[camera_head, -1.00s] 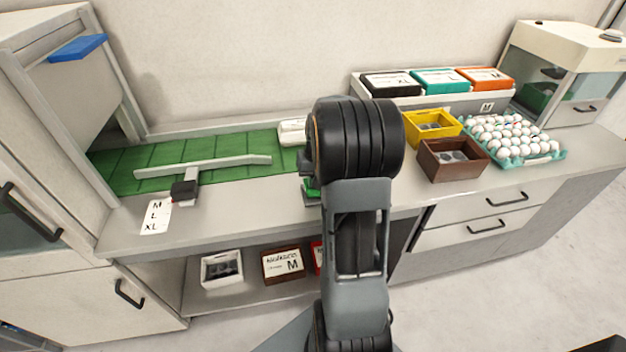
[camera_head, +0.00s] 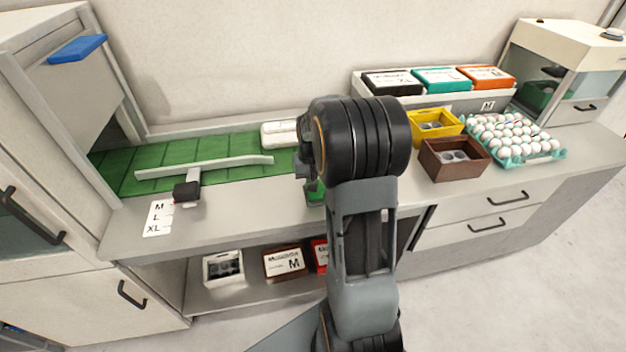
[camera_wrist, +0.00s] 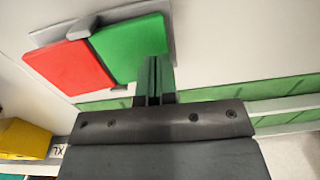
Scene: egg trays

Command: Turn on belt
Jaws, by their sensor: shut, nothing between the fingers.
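The belt (camera_head: 160,163) is a green segmented strip along the counter at the back left. In the wrist view it shows as a green band (camera_wrist: 283,90). A green pad (camera_wrist: 128,48) and a red pad (camera_wrist: 70,68) sit side by side on a grey plate at upper left in the wrist view, like a two-part switch. My gripper (camera_wrist: 153,62) is shut and empty, its fingertips overlapping the lower right part of the green pad in the picture. I cannot tell whether they touch it. In the head view my arm hides most of the switch.
A pale guide bar (camera_head: 215,164) with a black block (camera_head: 187,191) lies across the belt. A size label (camera_head: 158,218) is on the counter. Yellow (camera_head: 436,115) and brown (camera_head: 440,171) boxes and an egg tray (camera_head: 520,161) stand to the right.

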